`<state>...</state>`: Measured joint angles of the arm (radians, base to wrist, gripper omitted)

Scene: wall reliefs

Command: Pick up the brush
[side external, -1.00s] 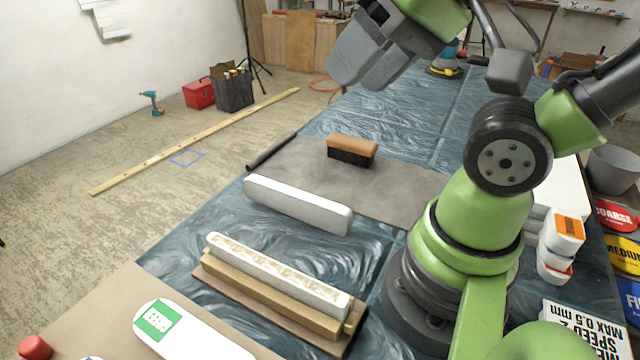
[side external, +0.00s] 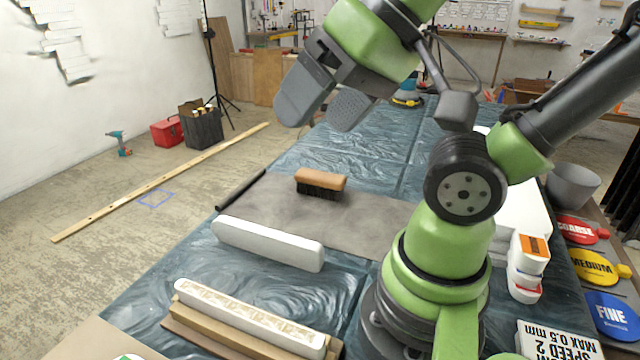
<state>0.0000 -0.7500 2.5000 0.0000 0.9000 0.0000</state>
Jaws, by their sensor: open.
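The brush (side external: 320,182) has a tan wooden back and dark bristles. It rests bristles down on the grey mat (side external: 365,217) in the middle of the table. My gripper (side external: 318,122) is above the brush and apart from it, in the upper middle of the side external view. Its two grey fingers are spread with a gap between them, and nothing is held there. The fingers point down and to the left.
A white moulding bar (side external: 267,243) lies at the mat's near edge. A patterned strip on a wooden base (side external: 250,318) is nearer. White tubs (side external: 528,262) and sanding discs (side external: 596,266) stand at right. A dark rod (side external: 241,189) lies at the mat's left edge.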

